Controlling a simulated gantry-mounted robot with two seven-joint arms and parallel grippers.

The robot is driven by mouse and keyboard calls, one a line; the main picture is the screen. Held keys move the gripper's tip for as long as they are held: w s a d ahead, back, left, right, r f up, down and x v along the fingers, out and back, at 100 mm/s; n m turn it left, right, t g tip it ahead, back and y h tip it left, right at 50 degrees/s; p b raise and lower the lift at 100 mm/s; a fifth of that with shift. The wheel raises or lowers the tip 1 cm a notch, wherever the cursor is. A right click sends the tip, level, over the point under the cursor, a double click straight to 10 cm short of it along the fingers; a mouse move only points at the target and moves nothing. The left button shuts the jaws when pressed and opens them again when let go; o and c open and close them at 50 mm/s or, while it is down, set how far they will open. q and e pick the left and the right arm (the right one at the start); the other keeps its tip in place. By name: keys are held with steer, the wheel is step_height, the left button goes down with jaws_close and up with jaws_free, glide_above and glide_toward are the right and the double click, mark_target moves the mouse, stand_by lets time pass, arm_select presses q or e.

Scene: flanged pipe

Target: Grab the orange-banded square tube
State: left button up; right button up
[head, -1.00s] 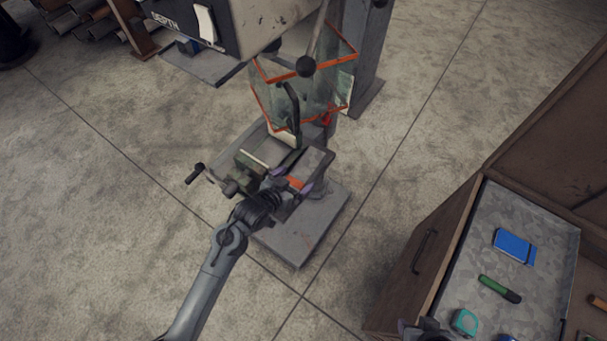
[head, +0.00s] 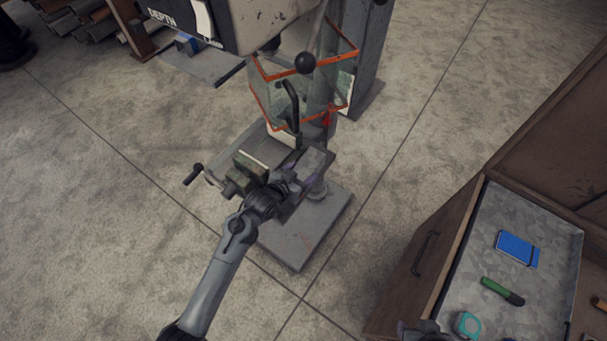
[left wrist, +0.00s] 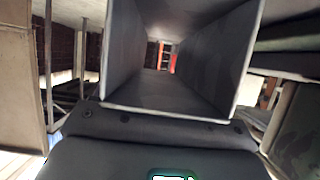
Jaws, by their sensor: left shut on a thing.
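My left gripper (head: 293,185) is shut on the near end of the tube, with a finger at each side. The orange band is hidden at the gripper in the head view. In the left wrist view I look straight into the tube's open square end (left wrist: 122,62), just above the gripper body. A dark part at the bottom edge of the head view may be my right gripper; its jaws cannot be made out.
A green-grey vise (head: 243,172) sits left of the gripper. An orange-edged clear guard (head: 283,95) and the drill head (head: 255,22) stand above and behind. An open drawer (head: 455,270) at the right holds a blue notebook (head: 517,249), a green marker (head: 502,290) and a teal tape measure (head: 467,324).

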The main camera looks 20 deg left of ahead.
arm_select(q)
steer(key=c, duration=0.4)
steer(key=shift+c, duration=0.5)
steer(key=shift+r, duration=0.15)
